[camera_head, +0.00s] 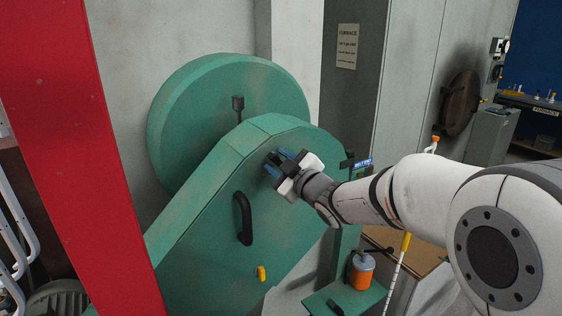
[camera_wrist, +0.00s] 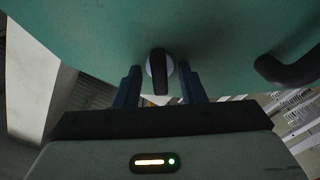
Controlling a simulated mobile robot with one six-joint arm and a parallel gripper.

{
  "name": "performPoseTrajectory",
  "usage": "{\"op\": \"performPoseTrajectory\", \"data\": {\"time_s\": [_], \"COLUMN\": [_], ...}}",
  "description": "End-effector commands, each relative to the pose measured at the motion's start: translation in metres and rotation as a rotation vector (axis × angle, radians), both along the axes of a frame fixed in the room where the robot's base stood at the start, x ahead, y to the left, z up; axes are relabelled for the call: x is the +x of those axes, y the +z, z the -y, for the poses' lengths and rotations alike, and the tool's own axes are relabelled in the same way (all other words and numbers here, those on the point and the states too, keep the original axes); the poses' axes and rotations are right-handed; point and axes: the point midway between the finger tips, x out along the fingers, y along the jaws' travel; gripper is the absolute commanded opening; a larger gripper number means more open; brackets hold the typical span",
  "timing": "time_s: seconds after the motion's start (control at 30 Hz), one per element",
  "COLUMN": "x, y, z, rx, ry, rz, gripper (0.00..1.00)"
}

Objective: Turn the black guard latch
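The black guard latch (camera_wrist: 159,70) is a small dark knob on a pale round base on the green guard (camera_wrist: 120,25). In the wrist view it stands upright between the two blue fingers of my gripper (camera_wrist: 162,84). The fingers are apart, with a visible gap on each side of the latch. In the head view my gripper (camera_head: 277,164) is at the upper right part of the green guard (camera_head: 200,225), and it hides the latch there. I cannot tell how deep the fingers reach around the latch.
A black handle (camera_head: 243,218) sticks out of the guard, also at right in the wrist view (camera_wrist: 288,69). A yellow latch (camera_head: 261,273) is lower down. A red post (camera_head: 75,130) stands at left. An orange container (camera_head: 360,272) stands on a green ledge below my arm.

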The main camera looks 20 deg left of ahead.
Motion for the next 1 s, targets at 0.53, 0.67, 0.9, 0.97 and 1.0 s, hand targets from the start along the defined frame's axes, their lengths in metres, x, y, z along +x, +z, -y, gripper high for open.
{"op": "performPoseTrajectory", "data": {"time_s": [0.53, 0.67, 0.9, 0.97, 1.0], "x": [0.0004, 0.0003, 0.0005, 0.0005, 0.0006], "y": [-0.0002, -0.0003, -0.0008, -0.001, -0.0012], "z": [0.0011, 0.0012, 0.0015, 0.0016, 0.0017], "rx": [0.001, 0.0, 0.01, 0.019, 0.029], "ry": [-0.001, -0.002, -0.003, -0.003, -0.003], "rz": [-0.001, -0.001, -0.012, -0.023, -0.035], "gripper": [0.05, 0.0, 0.0, 0.0, 0.0]}}
